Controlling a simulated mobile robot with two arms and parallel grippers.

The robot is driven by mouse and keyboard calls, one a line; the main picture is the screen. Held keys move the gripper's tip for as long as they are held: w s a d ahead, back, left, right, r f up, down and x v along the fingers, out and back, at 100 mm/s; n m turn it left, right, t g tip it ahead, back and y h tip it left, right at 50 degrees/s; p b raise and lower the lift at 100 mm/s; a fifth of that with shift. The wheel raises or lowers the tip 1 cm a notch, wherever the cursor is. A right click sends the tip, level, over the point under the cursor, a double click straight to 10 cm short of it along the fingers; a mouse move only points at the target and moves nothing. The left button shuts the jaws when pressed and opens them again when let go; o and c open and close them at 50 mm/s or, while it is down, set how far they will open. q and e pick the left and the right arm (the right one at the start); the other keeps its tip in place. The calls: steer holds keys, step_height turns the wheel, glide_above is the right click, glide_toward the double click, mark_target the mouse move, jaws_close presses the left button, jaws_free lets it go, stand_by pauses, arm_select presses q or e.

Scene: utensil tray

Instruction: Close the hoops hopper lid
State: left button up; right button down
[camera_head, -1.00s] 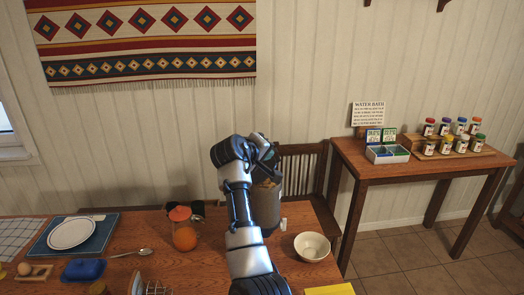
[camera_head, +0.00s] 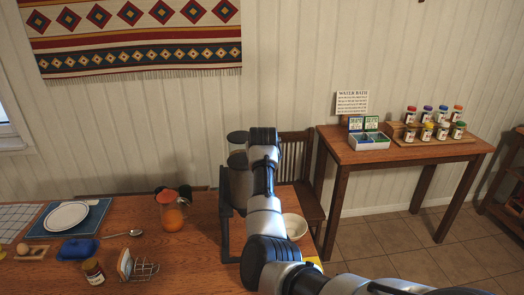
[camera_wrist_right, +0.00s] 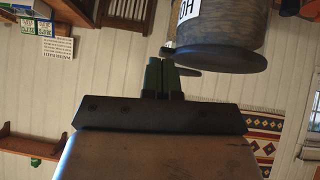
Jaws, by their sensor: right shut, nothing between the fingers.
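The hoops hopper (camera_head: 238,185) is a grey-brown cylinder on a dark stand at the back right of the dining table. A dark round lid (camera_head: 237,137) shows at its top in the head view; I cannot tell whether it is fully seated. In the right wrist view, which is upside down, the hopper (camera_wrist_right: 220,22) carries a white label, and the dark disc (camera_wrist_right: 215,56) lies across its end. My right gripper (camera_wrist_right: 163,64) is shut and empty, close beside the disc's edge; contact is unclear. In the head view my right arm hides the gripper. My left gripper is not in view.
A jug of orange juice (camera_head: 172,217), a toast rack (camera_head: 143,269), a jar (camera_head: 94,271) and a blue dish (camera_head: 78,249) stand left of the hopper. A white bowl (camera_head: 294,227) is to its right, partly behind my arm. A chair (camera_head: 300,160) stands behind.

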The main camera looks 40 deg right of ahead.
steer(key=shift+d+f, duration=0.1)
steer(key=shift+f, duration=0.35)
steer(key=shift+s, duration=0.1)
steer(key=shift+f, duration=0.1)
steer(key=w+d+r+v, duration=0.1)
steer(key=r+v, duration=0.1)
steer(key=v, duration=1.1)
steer(key=shift+w+d+p, duration=0.2)
steer(key=shift+p, duration=0.25)
steer(key=shift+f, duration=0.1)
